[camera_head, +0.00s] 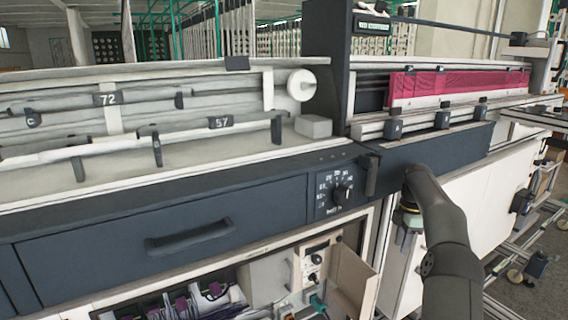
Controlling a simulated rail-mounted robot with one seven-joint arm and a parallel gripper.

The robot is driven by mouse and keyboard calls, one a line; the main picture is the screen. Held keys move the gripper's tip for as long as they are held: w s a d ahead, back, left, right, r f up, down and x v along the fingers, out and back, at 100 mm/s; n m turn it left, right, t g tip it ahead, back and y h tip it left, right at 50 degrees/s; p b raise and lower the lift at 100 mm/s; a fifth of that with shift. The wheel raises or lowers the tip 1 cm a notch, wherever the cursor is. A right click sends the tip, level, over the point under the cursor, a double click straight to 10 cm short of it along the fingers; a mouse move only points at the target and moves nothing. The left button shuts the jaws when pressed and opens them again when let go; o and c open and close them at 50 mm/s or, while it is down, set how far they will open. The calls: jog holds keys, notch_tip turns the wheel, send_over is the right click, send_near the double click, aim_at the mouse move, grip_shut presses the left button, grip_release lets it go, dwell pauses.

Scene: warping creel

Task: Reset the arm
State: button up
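My dark grey arm (447,240) rises from the bottom edge at the right of the view. It bends over at its top, in front of the machine's dark front panel. A small pale, greenish part of my arm (408,217) hangs below the bend, in front of the white lower panel. No gripper fingers show, so I cannot see whether my gripper is open or holds anything.
A long machine fills the view. Its dark front has a handle (190,237) and a rotary knob (341,194). Magenta material (460,83) lies behind. Floor shows at far right.

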jog(key=s+a+r+m+h, duration=0.2)
jog(key=s+r+m+h, duration=0.4)
jog(key=r, duration=0.3)
jog(key=s+a+r+m+t+y+p, duration=0.15)
jog(key=s+a+m+p, duration=0.25)
jog(key=s+a, duration=0.65)
jog(key=s+a+r+m+y+p, duration=0.3)
jog(key=s+a, duration=0.5)
jog(key=s, duration=0.5)
jog(key=s+a+f+m+p, duration=0.25)
jog(key=s+a+m, duration=0.2)
jog(key=s, duration=0.85)
notch_tip(320, 180, down, 15)
jog(key=b, duration=1.3)
jog(key=shift+w+g, duration=0.2)
jog(key=shift+g, duration=0.15)
jog(key=shift+d+r+y, duration=0.1)
jog(key=shift+y, duration=0.15)
